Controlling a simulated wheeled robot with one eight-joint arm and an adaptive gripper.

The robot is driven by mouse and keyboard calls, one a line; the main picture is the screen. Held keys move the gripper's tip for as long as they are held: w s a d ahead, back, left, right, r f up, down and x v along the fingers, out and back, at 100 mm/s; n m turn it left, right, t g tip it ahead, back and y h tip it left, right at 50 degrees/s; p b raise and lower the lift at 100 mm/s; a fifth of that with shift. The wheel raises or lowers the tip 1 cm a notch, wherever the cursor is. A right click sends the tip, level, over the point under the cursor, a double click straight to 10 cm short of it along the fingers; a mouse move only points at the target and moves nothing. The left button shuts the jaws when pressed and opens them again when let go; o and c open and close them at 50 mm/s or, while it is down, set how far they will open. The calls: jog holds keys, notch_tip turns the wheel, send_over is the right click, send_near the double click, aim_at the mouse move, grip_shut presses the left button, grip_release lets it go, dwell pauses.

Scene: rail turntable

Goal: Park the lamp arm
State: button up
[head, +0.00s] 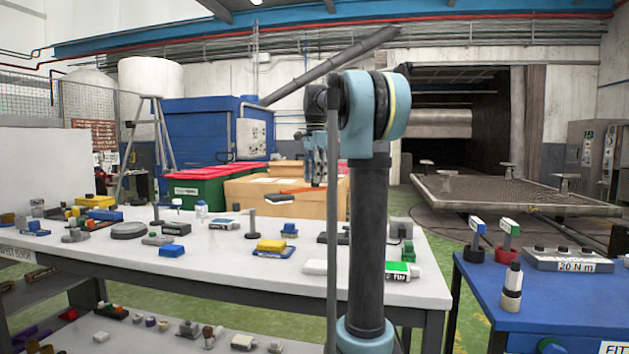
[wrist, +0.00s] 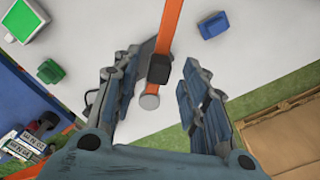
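The lamp arm is an orange bar (head: 298,190) above the white table in the head view, with a flat grey piece (head: 280,198) near its left end. In the wrist view the orange bar (wrist: 170,35) runs down from the top edge to a black collar (wrist: 159,68) and a round grey end (wrist: 149,102). My gripper (head: 317,183) points down over the bar. In the wrist view my gripper (wrist: 168,85) is open, with the collar and bar end between its fingers, nearer the left one. I cannot tell whether they touch. The bar's other end is hidden.
The white table (head: 110,258) carries several small parts and boxes, including a yellow-and-blue block (head: 271,246) and a green-topped box (head: 400,270). A blue table (head: 475,290) with tools stands at the right. A cardboard box (head: 262,198) stands behind.

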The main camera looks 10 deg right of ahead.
jog(key=shift+f, duration=0.45)
grip_shut()
